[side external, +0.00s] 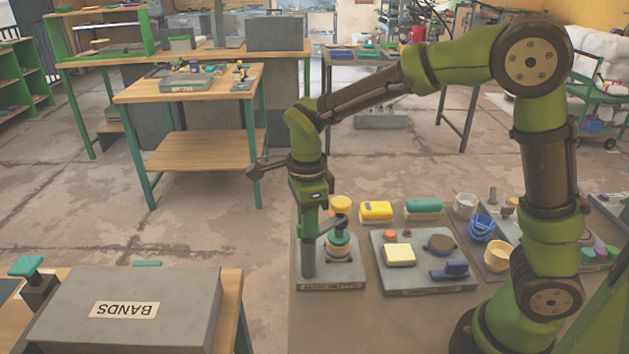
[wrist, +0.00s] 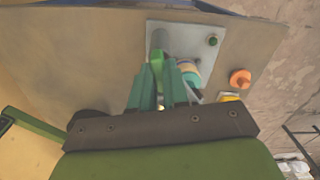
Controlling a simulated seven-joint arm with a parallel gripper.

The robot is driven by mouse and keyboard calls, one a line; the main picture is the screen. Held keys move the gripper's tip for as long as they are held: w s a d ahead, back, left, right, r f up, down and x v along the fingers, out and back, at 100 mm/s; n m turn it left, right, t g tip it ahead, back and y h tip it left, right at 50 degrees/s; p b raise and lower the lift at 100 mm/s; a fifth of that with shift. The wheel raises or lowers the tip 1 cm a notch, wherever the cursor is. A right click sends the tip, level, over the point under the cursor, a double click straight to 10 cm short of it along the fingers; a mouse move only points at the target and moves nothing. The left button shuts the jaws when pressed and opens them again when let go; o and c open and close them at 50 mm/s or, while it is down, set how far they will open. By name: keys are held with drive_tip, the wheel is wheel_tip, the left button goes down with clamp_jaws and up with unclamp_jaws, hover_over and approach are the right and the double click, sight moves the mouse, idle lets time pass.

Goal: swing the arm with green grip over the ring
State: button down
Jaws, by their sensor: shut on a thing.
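A grey base plate (side external: 345,283) carries an upright grey post (side external: 308,258) at its left. I cannot tell which band is the ring. My gripper (side external: 312,203) points down at the post's top, shut on the green grip (wrist: 157,66), which shows between the fingers in the wrist view. In the wrist view the banded stack (wrist: 188,72) is right of the fingers. The side view mostly hides the grip.
A second grey plate (side external: 425,290) with a yellow block (side external: 400,255) and an orange disc (side external: 390,234) stands close on the right. Yellow (side external: 376,210) and teal (side external: 423,208) blocks lie behind.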

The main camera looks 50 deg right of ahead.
idle(0.3)
drive_tip(key=c, duration=1.1)
unclamp_jaws()
drive_tip(key=shift+r, duration=0.1)
wheel_tip(320, 180, up, 17)
drive_tip(key=shift+f, duration=0.15)
